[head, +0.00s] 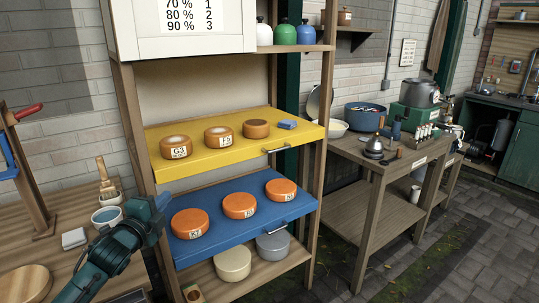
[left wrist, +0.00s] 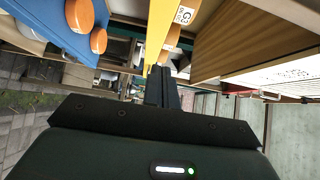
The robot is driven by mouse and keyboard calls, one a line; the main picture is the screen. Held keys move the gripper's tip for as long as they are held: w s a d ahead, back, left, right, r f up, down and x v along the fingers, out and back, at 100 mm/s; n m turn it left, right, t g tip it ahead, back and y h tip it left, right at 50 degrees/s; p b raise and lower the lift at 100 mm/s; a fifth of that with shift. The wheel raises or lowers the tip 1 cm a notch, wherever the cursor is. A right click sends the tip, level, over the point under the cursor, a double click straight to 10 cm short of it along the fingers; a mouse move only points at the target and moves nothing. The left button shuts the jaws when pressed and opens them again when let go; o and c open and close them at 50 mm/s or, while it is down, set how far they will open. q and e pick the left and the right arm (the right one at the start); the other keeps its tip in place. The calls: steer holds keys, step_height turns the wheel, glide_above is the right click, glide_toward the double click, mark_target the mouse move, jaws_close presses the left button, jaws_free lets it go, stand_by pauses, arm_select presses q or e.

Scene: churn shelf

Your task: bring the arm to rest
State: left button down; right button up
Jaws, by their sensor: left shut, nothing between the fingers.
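My left arm comes in from the lower left of the head view. Its gripper (head: 161,203) is in front of the left side of the shelf, near the left end of the blue board (head: 220,234). In the left wrist view the two fingers (left wrist: 162,85) are together, shut and empty. The yellow board (head: 240,152) above carries brown-orange cheese wheels and a small blue block (head: 287,124). The blue board carries orange wheels, the nearest labelled one (head: 190,223) just right of the gripper. My right gripper is not in view.
The wooden shelf post (head: 137,150) stands close behind the gripper. Left is a wooden table with a bowl (head: 107,217) and a brush (head: 106,185). Pale and grey wheels (head: 233,263) sit on the bottom shelf. A workbench (head: 385,160) stands right; the paved floor in front is open.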

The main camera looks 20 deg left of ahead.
arm_select(q)
steer(key=s+d+f+n+g+h+p, duration=0.1)
steer(key=s+d+f+n+g+h, duration=0.15)
steer(key=s+d+f, duration=0.4)
steer(key=s+d+f+n+g+h+p, duration=0.15)
steer(key=s+d+f+n, duration=0.25)
steer(key=d+f, duration=0.55)
steer(key=s+d+f+n+g+p, duration=0.1)
steer(key=s+d+f+n, duration=0.1)
steer(key=s+d, duration=0.4)
steer(key=s+d+f+n+g+h+p, duration=0.1)
steer(key=s+d+f+n+g, duration=0.1)
steer(key=s+d+n, duration=0.3)
steer(key=s+d+f, duration=0.1)
steer(key=s+d, duration=0.1)
steer(key=shift+d+h, duration=0.3)
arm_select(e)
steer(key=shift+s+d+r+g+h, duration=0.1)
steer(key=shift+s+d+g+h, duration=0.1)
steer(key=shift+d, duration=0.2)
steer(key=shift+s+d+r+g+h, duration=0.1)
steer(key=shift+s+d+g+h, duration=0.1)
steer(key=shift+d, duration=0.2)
arm_select(q)
steer(key=shift+s+f, duration=0.1)
